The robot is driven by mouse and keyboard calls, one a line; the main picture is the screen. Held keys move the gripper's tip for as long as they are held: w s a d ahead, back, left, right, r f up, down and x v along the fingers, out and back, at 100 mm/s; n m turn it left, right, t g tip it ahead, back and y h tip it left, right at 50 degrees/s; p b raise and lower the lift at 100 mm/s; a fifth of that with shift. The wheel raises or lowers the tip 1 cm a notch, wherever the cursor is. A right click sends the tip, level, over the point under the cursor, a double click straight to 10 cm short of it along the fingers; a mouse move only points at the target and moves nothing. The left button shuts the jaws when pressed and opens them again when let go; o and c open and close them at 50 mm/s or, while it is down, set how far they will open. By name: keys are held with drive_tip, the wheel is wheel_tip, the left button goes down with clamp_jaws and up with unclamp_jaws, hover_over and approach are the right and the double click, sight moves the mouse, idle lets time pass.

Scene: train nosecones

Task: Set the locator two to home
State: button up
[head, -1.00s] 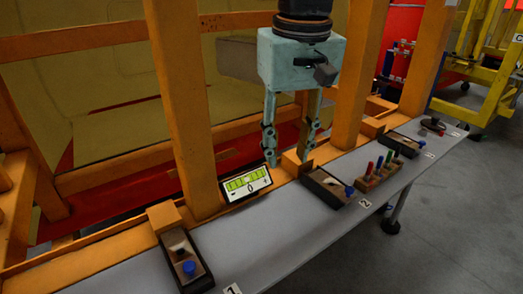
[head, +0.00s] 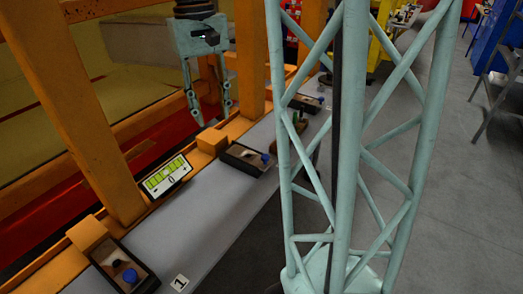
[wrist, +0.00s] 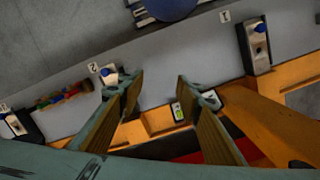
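Locator two (head: 248,159) is a dark box with a blue knob (head: 265,158), on the grey ledge against the orange frame. Its number is hidden in the head view, but the wrist view shows the label 2 (wrist: 92,67) beside locator two (wrist: 111,79). My gripper (head: 213,115) hangs above and behind locator two, over the orange beam side. Its fingers are spread with nothing between them. In the wrist view the open gripper (wrist: 158,80) has locator two by its left fingertip, lower down. I cannot tell the slider's exact position.
Locator one (head: 125,272) sits near left, with label 1 (head: 179,282). A small display (head: 167,176) reading 0 leans between the locators. Orange posts (head: 78,110) rise behind the ledge. Coloured handles (wrist: 65,97) stand beyond locator two.

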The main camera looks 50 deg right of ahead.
drive_tip(key=w+d+f+m+g+y+p, duration=0.1)
drive_tip(key=d+f+p, duration=0.15)
drive_tip(key=d, duration=0.35)
drive_tip(key=w+d+f+m+p, duration=0.1)
drive_tip(key=w+d+f, duration=0.15)
drive_tip(key=d, duration=0.35)
drive_tip(key=m+g+y+p, duration=0.1)
drive_tip(key=g+y+p, duration=0.1)
drive_tip(key=p, duration=0.2)
hover_over(265, 156)
drive_tip(key=w+d, duration=0.4)
wheel_tip(265, 156, down, 9)
drive_tip(key=shift+w+a+r+t, duration=0.1)
drive_tip(key=shift+w+t, duration=0.1)
drive_tip(key=shift+t, duration=0.1)
drive_tip(key=shift+x, duration=6.85)
drive_tip(key=shift+c, duration=0.3)
